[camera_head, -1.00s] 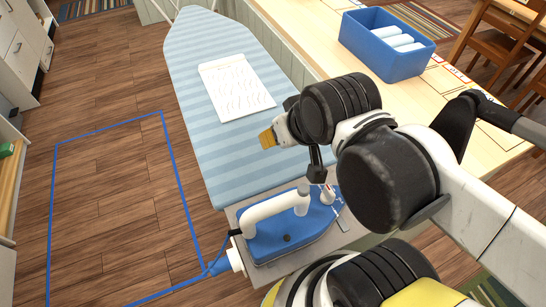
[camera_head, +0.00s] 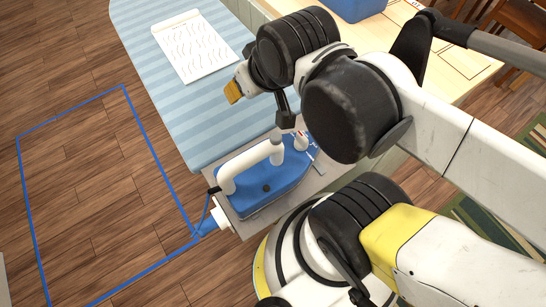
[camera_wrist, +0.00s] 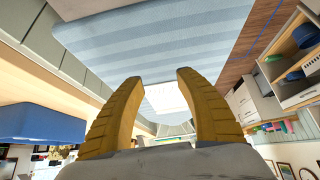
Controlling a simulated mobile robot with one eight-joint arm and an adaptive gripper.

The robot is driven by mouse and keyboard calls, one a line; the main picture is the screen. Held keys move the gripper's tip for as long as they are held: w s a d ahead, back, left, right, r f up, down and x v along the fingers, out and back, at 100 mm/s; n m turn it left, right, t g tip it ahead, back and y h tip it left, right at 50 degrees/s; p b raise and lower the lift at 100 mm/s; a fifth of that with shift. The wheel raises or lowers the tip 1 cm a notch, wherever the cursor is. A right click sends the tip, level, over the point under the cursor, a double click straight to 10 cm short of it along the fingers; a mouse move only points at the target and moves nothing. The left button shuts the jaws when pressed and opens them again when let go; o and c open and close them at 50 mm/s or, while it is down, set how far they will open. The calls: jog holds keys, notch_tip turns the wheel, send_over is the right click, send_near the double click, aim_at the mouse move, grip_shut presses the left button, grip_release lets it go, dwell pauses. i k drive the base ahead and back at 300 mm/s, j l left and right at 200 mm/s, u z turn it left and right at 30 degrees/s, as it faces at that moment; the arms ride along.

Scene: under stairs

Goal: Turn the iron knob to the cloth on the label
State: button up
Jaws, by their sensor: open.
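The iron (camera_head: 262,180) has a blue body and a white handle. It rests on a grey plate (camera_head: 240,227) at the near end of the ironing board. A small white and red part (camera_head: 301,141) shows at the iron's right end; I cannot tell whether it is the knob. The paper label sheet (camera_head: 193,46) lies on the striped board, its marks too small to read. My gripper (camera_head: 232,92) is above the board, up and left of the iron, and touches nothing. In the wrist view its two yellow fingers (camera_wrist: 157,95) are apart with nothing between them.
The light-blue striped ironing board (camera_head: 195,115) stands beside a wooden table (camera_head: 455,60) bearing a blue bin (camera_head: 357,8). A blue outline (camera_head: 70,108) marks clear wooden floor at the left. Shelves (camera_wrist: 295,65) show at the right of the wrist view.

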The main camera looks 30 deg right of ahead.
aim_at(301, 142)
jog(key=k+j, duration=0.2)
jog(key=j, duration=0.2)
jog(key=k+j+z, duration=0.1)
jog(key=j, duration=0.3)
jog(key=k+j, duration=0.3)
jog(key=j+z, duration=0.05)
jog(key=j, duration=0.05)
